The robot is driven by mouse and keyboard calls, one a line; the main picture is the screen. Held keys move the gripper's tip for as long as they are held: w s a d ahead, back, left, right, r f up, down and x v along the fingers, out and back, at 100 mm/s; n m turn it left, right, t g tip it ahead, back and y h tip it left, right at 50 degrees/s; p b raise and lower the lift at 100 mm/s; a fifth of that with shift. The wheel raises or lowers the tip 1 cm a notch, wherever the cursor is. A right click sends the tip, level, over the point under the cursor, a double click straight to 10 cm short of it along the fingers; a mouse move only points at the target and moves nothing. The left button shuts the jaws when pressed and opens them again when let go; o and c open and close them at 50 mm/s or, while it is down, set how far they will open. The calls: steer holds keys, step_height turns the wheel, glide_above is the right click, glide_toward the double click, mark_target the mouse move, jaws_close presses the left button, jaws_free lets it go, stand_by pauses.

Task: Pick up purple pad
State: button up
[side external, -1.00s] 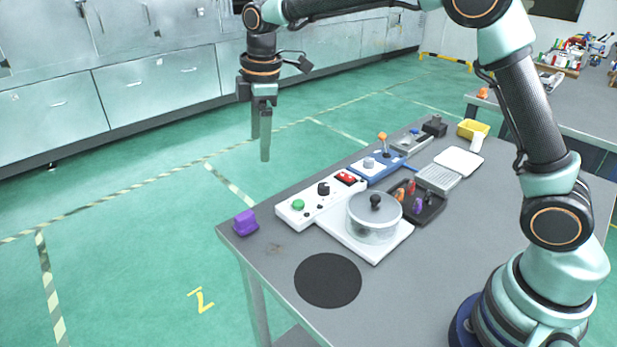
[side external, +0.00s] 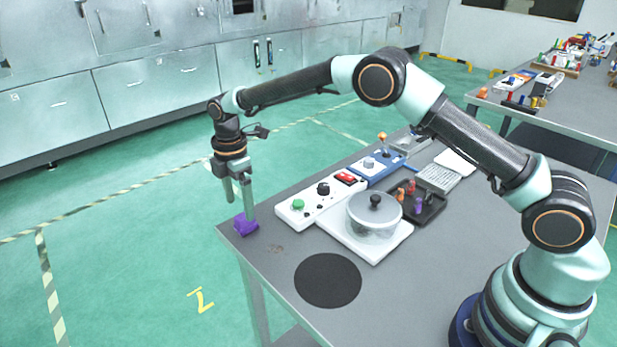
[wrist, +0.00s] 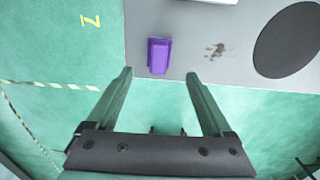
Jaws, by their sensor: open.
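The purple pad (side external: 245,225) sits at the near left corner of the grey table, close to the edge. It also shows in the wrist view (wrist: 159,56), just beyond the fingertips and roughly between their lines. My gripper (side external: 241,208) is open and points down over the pad. In the side view one finger overlaps the pad, and I cannot tell whether it touches. In the wrist view the gap between the fingers (wrist: 158,76) is empty.
A white panel with knobs and a green button (side external: 298,205) stands right of the pad. A lidded pot (side external: 374,218) is on a white base. A black disc (side external: 328,280) lies on the table (side external: 400,300). The table edge is close to the pad.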

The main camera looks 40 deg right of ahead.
mark_target(244, 217)
steer(key=shift+w+d+f, duration=0.1)
steer(key=shift+d+f, duration=0.15)
steer(key=shift+f, duration=1.15)
steer(key=shift+w+d+f, duration=0.1)
steer(key=shift+d+f, duration=0.1)
steer(key=shift+f, duration=1.15)
jaws_close()
